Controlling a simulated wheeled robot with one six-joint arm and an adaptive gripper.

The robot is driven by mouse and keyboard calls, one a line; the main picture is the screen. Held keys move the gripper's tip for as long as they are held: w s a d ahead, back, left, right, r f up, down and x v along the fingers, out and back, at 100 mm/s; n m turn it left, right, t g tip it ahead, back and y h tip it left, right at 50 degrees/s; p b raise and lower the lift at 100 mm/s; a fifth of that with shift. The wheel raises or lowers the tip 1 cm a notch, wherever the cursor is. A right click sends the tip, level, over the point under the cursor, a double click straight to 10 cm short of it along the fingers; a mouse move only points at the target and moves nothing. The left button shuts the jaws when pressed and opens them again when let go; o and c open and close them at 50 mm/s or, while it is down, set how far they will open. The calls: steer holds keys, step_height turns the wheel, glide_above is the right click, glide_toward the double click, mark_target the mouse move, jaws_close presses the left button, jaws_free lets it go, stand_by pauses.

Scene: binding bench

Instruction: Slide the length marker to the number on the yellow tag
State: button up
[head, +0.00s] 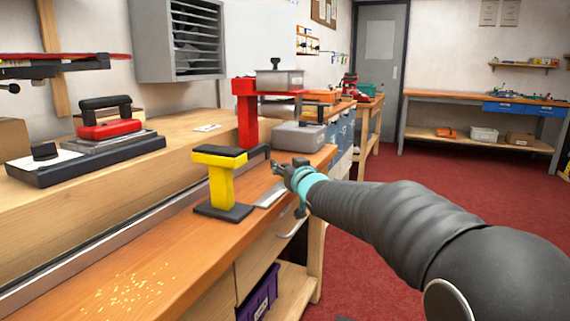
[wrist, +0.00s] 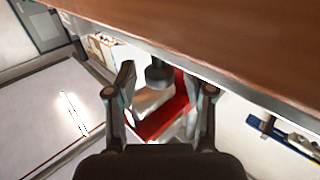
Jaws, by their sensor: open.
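I cannot pick out the length marker or a numbered yellow tag in either view. A pale flat strip (head: 270,195) lies on the bench's front edge, partly hidden by my arm. My gripper (head: 281,168) is small in the head view, above the front edge, right of the yellow post. In the wrist view my gripper (wrist: 164,98) is open, its two fingers spread with nothing held. A dark round knob (wrist: 159,72) and a red plate (wrist: 160,122) show between and beyond the fingers. They are not touched as far as I can see.
A yellow post (head: 220,182) with black top and base stands on the wooden bench (head: 150,262), close left of my gripper. Behind are a red stand (head: 246,112) and a grey box (head: 298,137). Red floor (head: 440,190) is open at right.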

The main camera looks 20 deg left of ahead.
steer(key=shift+w+a, duration=0.15)
steer(key=shift+w, duration=0.05)
jaws_close()
steer(key=shift+w+r, duration=0.1)
